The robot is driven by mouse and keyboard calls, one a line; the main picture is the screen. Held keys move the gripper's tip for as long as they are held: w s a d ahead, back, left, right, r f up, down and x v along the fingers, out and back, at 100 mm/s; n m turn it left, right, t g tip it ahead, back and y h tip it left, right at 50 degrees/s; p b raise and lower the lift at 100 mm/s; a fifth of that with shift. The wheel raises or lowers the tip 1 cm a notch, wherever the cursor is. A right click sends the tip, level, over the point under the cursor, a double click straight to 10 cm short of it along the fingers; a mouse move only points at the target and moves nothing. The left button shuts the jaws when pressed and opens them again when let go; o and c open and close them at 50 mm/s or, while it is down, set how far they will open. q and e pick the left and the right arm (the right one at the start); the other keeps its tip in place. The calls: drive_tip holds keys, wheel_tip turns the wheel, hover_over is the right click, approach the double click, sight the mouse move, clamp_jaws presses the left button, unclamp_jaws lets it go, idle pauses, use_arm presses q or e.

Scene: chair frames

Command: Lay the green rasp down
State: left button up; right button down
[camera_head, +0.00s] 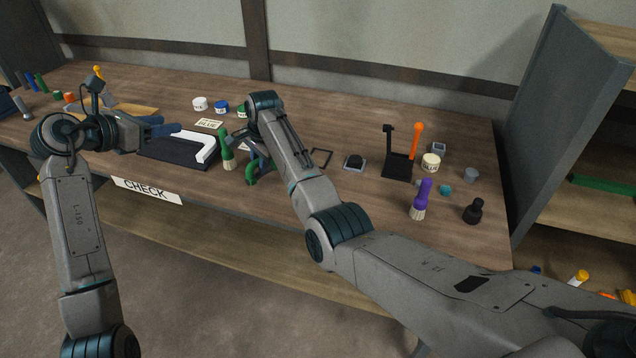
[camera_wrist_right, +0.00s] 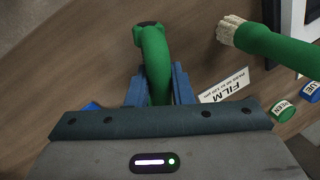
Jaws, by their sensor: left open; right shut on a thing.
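The green rasp (camera_wrist_right: 155,58) is a curved green piece with a dark end. In the right wrist view it lies between the blue fingers of my right gripper (camera_wrist_right: 158,88), which is shut on it. In the head view the rasp (camera_head: 251,180) shows low under my right gripper (camera_head: 259,163), near the table's front edge; the arm hides part of it. I cannot tell whether it touches the table. My left gripper (camera_head: 162,128) is open and empty, above a black tray with a white angled piece.
A green-handled brush (camera_head: 226,148) stands just left of the rasp and also shows in the wrist view (camera_wrist_right: 270,42). The black tray (camera_head: 165,153), a dark stand (camera_head: 397,167), a purple brush (camera_head: 422,198) and jars share the table. Some bare wood lies right of my right arm.

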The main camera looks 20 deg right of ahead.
drive_tip(key=shift+f, duration=0.65)
drive_tip(key=c, duration=1.2)
unclamp_jaws()
drive_tip(key=b+v, duration=0.2)
drive_tip(key=v, duration=0.8)
drive_tip(key=shift+r, duration=0.35)
